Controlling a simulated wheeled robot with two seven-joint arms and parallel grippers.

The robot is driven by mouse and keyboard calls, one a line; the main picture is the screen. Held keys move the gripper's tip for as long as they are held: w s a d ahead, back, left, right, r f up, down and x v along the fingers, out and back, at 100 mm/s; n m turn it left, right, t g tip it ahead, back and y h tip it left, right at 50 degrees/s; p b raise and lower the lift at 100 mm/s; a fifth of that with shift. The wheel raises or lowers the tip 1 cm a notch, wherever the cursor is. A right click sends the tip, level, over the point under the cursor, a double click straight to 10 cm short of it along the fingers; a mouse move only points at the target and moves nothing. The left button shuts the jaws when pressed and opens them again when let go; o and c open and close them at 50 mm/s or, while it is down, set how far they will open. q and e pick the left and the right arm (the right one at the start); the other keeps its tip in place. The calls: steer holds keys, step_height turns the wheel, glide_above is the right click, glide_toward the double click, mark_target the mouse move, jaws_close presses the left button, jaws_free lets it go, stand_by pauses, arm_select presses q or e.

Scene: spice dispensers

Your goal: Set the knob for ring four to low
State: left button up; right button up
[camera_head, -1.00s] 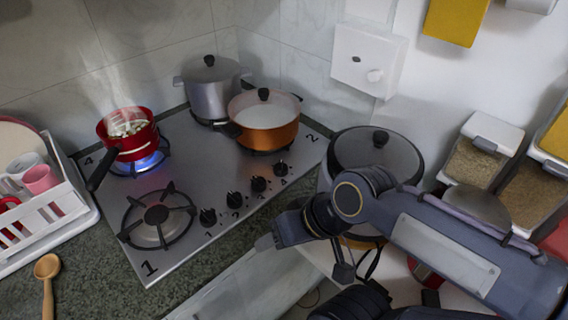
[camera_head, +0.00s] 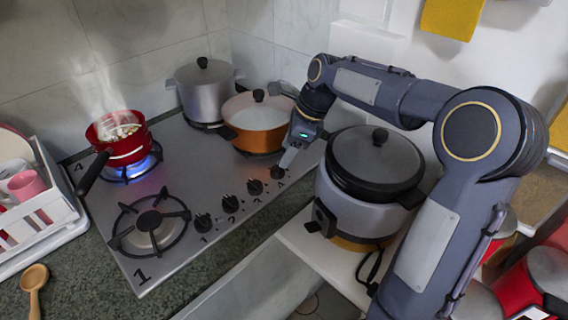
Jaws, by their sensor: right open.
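The hob (camera_head: 190,190) has a row of black knobs along its front right edge. The knob at the right end (camera_head: 277,172) is the one for ring four; its label is small. My right gripper (camera_head: 288,159) is open, its fingers pointing down just above and beside this knob; I cannot tell whether they touch it. Ring four, at the back left by the printed 4, burns with a blue flame (camera_head: 152,163) under a red pot (camera_head: 123,140) with pale food and steam. My left gripper is not in view.
A grey pot (camera_head: 203,92) and an orange pot (camera_head: 257,125) stand on the back rings, the orange one close behind my right gripper. The front left ring (camera_head: 150,222) is bare. A rice cooker (camera_head: 370,185) stands right of the hob, under my right arm.

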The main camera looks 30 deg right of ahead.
mark_target(277, 166)
steer(key=x, duration=0.5)
steer(key=shift+w+a+f, duration=0.1)
steer(key=shift+a+f, duration=0.05)
steer(key=shift+f, duration=0.15)
steer(key=c, duration=1)
